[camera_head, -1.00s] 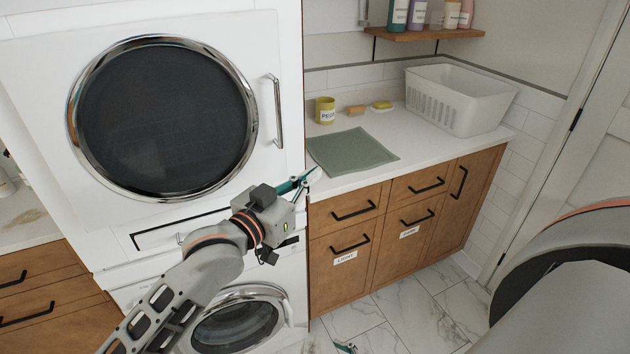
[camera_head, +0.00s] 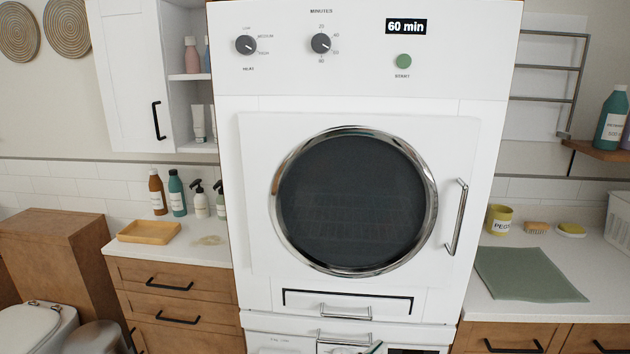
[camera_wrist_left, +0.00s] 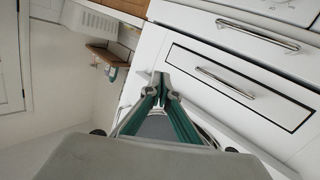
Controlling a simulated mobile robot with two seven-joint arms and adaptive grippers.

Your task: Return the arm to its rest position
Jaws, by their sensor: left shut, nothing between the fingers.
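My left gripper (camera_head: 375,347) shows only as a small green and grey tip at the bottom edge of the head view, in front of the lower part of the white machine. In the left wrist view its green-lined fingers (camera_wrist_left: 161,80) meet at the tips; it is shut and empty. The fingertips appear in front of a white drawer front with a metal handle (camera_wrist_left: 224,82). Most of the left arm is hidden below the head view. My right gripper is not in view.
The white dryer (camera_head: 466,240) with a round dark door fills the middle. Left is a counter with a wooden tray (camera_head: 149,232) and bottles. Right is a counter with a green cloth (camera_head: 528,274), a yellow cup (camera_head: 499,219) and a white basket (camera_head: 618,222).

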